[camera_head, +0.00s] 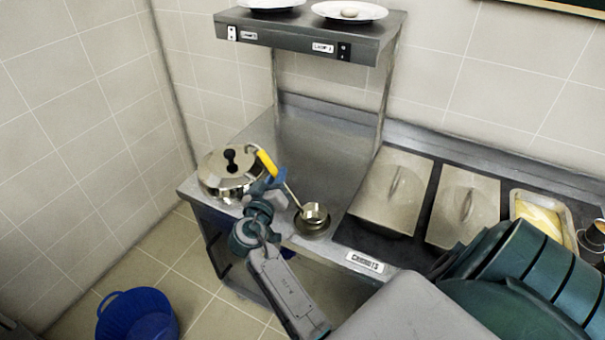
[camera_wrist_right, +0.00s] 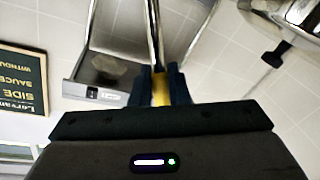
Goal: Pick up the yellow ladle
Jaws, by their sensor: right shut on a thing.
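The yellow ladle has a yellow handle end (camera_head: 264,160), a thin metal shaft and a small metal bowl (camera_head: 314,212). It is tilted, with the handle up to the left and the bowl low to the right. My right gripper (camera_head: 270,186) is shut on the ladle near the yellow part of its handle. In the right wrist view its fingers (camera_wrist_right: 160,88) close on the yellow handle (camera_wrist_right: 160,92), with the shaft running up between them. The bowl is at a round metal holder (camera_head: 312,226) on the counter; I cannot tell whether they touch. My left gripper is not in view.
A lidded steel pot (camera_head: 228,172) stands close beside the right gripper, at the counter's left end. Steel lids (camera_head: 393,190) lie to the right. A shelf with plates (camera_head: 310,36) overhangs the back. A blue basket (camera_head: 140,318) is on the floor.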

